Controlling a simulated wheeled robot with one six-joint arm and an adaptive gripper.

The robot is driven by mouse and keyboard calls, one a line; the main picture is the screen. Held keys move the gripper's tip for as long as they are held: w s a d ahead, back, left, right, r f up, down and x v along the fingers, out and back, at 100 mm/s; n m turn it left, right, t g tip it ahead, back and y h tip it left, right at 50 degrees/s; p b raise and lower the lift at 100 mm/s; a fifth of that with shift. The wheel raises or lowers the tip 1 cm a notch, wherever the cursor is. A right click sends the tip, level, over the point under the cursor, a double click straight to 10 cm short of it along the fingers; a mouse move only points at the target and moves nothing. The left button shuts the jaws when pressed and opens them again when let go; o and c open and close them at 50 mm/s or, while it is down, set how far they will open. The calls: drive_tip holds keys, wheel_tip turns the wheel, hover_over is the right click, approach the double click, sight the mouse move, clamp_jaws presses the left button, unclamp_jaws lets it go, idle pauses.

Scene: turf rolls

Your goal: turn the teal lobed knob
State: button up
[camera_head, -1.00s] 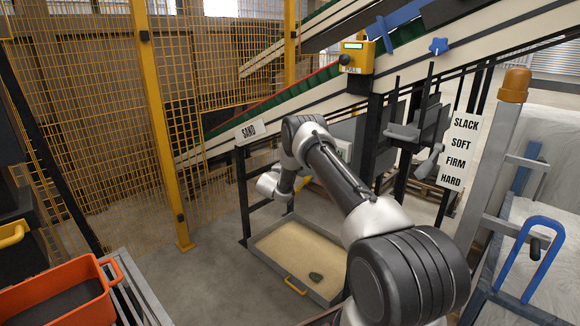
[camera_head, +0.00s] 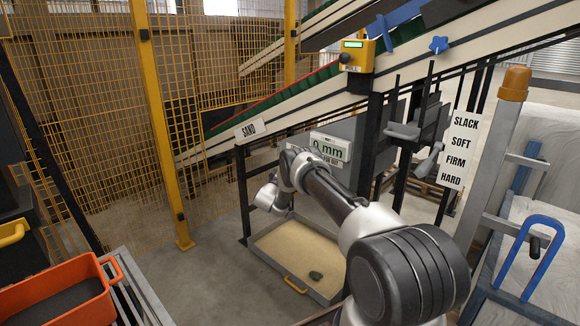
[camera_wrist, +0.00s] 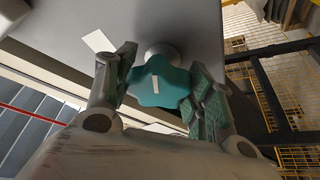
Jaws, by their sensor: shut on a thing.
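The teal lobed knob (camera_wrist: 158,84) shows in the wrist view, on a short light stem under a grey panel (camera_wrist: 150,25). A white mark is on its face. My gripper (camera_wrist: 160,88) has a finger on each side of the knob and is shut on it. In the head view my arm hides the knob and my gripper. A display there (camera_head: 330,149) reads "0 mm" on the grey box behind my arm.
A sand tray (camera_head: 285,252) with a dark green lump (camera_head: 316,275) stands on the floor below. A yellow control box (camera_head: 357,55), a sloping conveyor (camera_head: 290,110) and a SLACK-to-HARD sign (camera_head: 460,150) surround the arm. Yellow mesh fencing (camera_head: 90,110) stands left.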

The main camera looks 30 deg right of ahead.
drive_tip(key=shift+f+m+h, duration=0.2)
drive_tip(key=shift+m+h, duration=0.2)
drive_tip(key=shift+m, duration=0.4)
drive_tip(key=o, duration=1)
drive_tip(key=shift+o, duration=0.2)
drive_tip(key=shift+r, duration=0.1)
drive_tip(key=shift+a, duration=0.1)
drive_tip(key=v, duration=1.2)
